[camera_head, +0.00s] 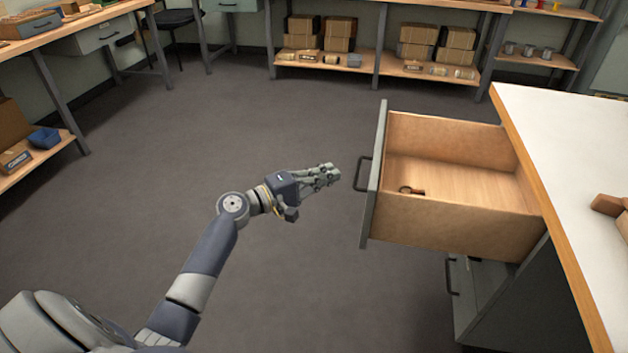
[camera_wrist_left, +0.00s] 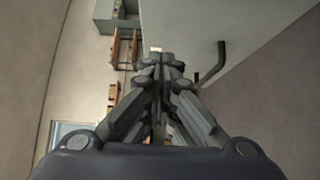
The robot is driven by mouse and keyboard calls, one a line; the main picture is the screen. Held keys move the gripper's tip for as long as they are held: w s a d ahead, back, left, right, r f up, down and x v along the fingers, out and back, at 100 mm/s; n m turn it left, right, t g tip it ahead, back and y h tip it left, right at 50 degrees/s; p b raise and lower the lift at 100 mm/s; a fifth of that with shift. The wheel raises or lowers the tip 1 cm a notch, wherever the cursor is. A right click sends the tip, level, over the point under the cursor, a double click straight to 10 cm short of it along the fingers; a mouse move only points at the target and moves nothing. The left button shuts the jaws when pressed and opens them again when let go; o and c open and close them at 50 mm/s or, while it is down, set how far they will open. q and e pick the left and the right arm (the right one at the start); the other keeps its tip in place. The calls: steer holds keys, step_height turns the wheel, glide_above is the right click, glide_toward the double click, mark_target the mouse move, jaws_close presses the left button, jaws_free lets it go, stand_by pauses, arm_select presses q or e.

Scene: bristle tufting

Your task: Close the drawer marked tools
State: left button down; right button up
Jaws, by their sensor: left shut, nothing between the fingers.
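An open drawer (camera_head: 455,225) sticks out to the left from under a white-topped workbench. Its grey front (camera_head: 375,185) carries a dark handle (camera_head: 362,173), and I see no readable label from here. A small dark object (camera_head: 411,190) lies inside on the wooden floor. My left gripper (camera_head: 334,173) is shut and empty, a short gap to the left of the handle. In the left wrist view, the gripper (camera_wrist_left: 160,60) is shut, with the grey drawer front (camera_wrist_left: 215,45) ahead and the handle (camera_wrist_left: 212,65) right of the fingers. My right gripper is not in view.
A lower drawer with a handle (camera_head: 451,276) sits below, seemingly open a little. The workbench top (camera_head: 570,140) lies at right with a brown wooden object (camera_head: 608,205). Shelves with boxes (camera_head: 325,60) stand at the back. The grey floor (camera_head: 170,140) to the left is clear.

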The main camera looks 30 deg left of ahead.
arm_select(q)
steer(key=w+d, duration=0.4)
steer(key=d, duration=0.1)
steer(key=shift+d, duration=0.15)
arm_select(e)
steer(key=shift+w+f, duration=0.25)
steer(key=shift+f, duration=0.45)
